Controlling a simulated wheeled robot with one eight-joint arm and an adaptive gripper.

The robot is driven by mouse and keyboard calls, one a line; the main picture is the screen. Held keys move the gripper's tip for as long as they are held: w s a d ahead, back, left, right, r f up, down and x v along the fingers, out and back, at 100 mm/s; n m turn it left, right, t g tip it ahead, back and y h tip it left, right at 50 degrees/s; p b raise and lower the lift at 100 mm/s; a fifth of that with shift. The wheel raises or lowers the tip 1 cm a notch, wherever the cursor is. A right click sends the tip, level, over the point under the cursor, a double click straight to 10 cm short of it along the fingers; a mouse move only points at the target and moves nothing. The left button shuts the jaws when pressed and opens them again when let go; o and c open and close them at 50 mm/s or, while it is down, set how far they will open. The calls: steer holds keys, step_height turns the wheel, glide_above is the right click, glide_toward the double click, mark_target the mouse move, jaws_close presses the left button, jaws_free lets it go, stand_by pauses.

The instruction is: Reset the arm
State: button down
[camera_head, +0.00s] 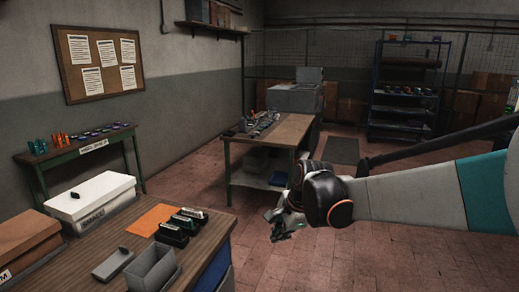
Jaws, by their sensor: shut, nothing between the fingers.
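My arm reaches in from the right edge of the head view, with a white and teal link and a black wrist joint. My gripper (283,233) is at its left end, small and dark, over the tiled floor. It is shut and holds nothing. It hangs to the right of the near workbench (216,225), apart from it, and in front of the middle table (255,150). The fingertips are small and partly dark against the floor.
The near bench carries a white box (92,200), an orange mat (150,220), several dark items (182,226) and a grey open bin (153,269). A green side table (90,147) stands by the left wall. A blue shelf rack (405,85) stands at the back. Floor is clear below my arm.

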steer(key=s+d+r+n+t+h, duration=0.1)
steer(key=s+d+r+n, duration=0.25)
steer(key=s, duration=0.35)
steer(key=s+d+r+n+t, duration=0.1)
steer(key=s+d+r+n, duration=0.2)
steer(key=s+d, duration=0.3)
steer(key=s+d+f+n, duration=0.1)
steer(key=s+n, duration=0.1)
steer(key=s, duration=0.2)
steer(key=s+d+f+n+h, duration=0.1)
steer(key=s+d+n, duration=0.1)
steer(key=s, duration=0.3)
steer(key=s+d+n+t, duration=0.1)
steer(key=s+n, duration=0.2)
steer(key=s, duration=0.1)
steer(key=shift+s+d+f+h, duration=0.3)
steer(key=shift+s+f+h, duration=0.1)
steer(key=shift+n, duration=0.25)
